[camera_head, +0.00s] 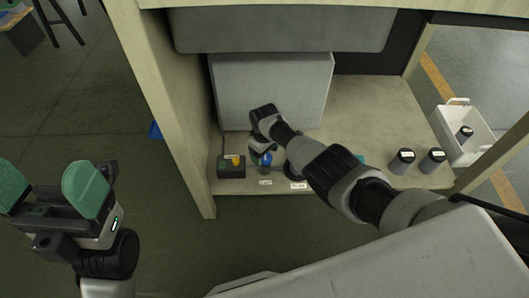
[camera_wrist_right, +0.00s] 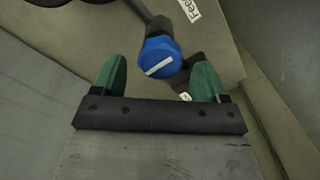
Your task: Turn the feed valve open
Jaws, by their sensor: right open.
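The feed valve is a blue round knob (camera_wrist_right: 160,57) with a white line across its face. In the right wrist view it sits just beyond and between my right gripper's green fingertips (camera_wrist_right: 160,80), which are apart with nothing between them. The line slants up to the right. A label reading "Feed" (camera_wrist_right: 191,9) is beside it. In the head view the blue knob (camera_head: 265,160) is partly hidden by my right gripper (camera_head: 262,146), which is over it. My left gripper (camera_head: 48,190) is open and empty, out over the floor at the left.
A black box with a yellow part (camera_head: 231,168) stands just left of the knob. A grey cabinet (camera_head: 272,92) is behind on the shelf (camera_head: 365,100). Two dark jars (camera_head: 402,161) (camera_head: 432,160) stand at right. A white crate (camera_head: 480,145) holds another jar. A wooden post (camera_head: 175,95) bounds the left.

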